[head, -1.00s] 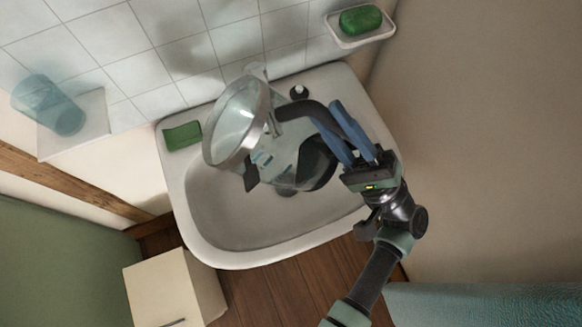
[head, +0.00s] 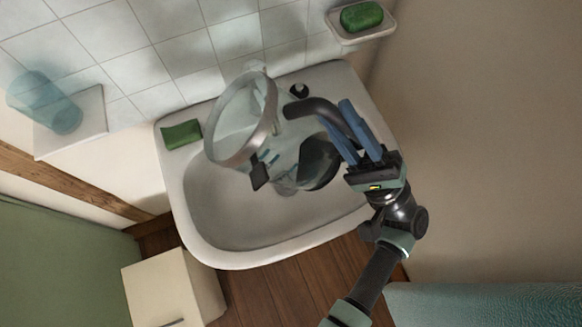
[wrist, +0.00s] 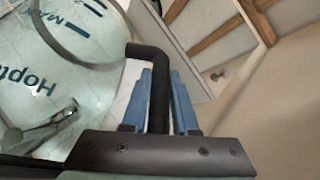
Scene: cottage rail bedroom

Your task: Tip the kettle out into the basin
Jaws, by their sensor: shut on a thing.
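The kettle is clear glass with a metal rim and a black handle and base (head: 321,163). In the head view the kettle (head: 236,130) is tilted far over above the basin, its wide rim end towards the left. The basin (head: 235,253) is white and sits against the tiled wall. My gripper (head: 352,132) has blue fingers shut on the kettle's handle, on its right side. In the wrist view the black handle (wrist: 159,88) runs between the fingers, and the glass with printed marks (wrist: 50,60) fills the left. I cannot tell whether water is inside.
Another green soap (head: 361,16) sits in a wall dish at upper right. A cream cabinet (head: 172,290) stands below left.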

